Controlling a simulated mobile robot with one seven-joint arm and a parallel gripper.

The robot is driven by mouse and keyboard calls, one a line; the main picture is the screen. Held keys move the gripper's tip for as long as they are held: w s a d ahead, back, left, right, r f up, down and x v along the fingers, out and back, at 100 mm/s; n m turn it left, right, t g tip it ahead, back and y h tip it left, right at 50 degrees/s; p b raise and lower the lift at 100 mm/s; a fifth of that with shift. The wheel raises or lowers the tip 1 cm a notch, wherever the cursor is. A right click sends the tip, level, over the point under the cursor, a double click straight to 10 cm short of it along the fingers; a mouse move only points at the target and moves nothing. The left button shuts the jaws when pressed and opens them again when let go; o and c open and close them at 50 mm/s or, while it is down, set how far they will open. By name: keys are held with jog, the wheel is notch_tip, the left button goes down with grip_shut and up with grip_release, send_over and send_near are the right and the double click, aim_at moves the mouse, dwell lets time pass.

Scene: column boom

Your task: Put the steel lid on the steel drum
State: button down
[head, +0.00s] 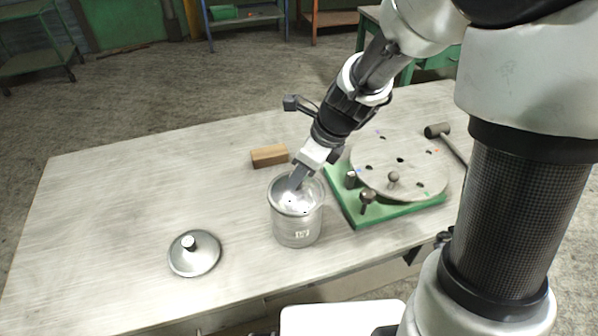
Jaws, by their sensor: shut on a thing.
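The steel drum (297,232) stands upright near the front edge of the table, with a small pale label on its side. My gripper (294,184) points down over the middle of the drum's top, its fingers shut. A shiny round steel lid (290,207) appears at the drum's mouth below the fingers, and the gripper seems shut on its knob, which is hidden. I cannot tell whether this lid rests on the rim or hangs just above it. Another grey round lid with a knob (196,258) lies on the table to the left, apart from the drum.
A wooden block (269,156) lies behind the drum. To the right, a green base (378,217) carries a round grey plate (412,172) with small knobs, close to my arm. A hammer (438,131) lies beyond. The left of the table (110,200) is clear.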

jog(key=c, duration=1.5)
grip_release()
jog(key=shift+f, duration=0.15)
jog(key=shift+r, duration=0.35)
jog(key=p+v, duration=0.2)
jog(key=v, duration=1)
jog(key=shift+s+d+r+n+t+h, duration=0.6)
jog(key=shift+s+d+r+n, duration=0.75)
jog(key=shift+s+n, duration=1.8)
jog(key=shift+s+d+r+n+t+h, duration=0.6)
jog(key=shift+s+d+r+n, duration=0.85)
jog(key=shift+n, duration=3.35)
jog(key=shift+s+d+r+n+t+h, duration=0.6)
jog(key=shift+s+d+r+n, duration=0.65)
jog(key=shift+s+n, duration=1.95)
jog(key=shift+w+n, duration=0.75)
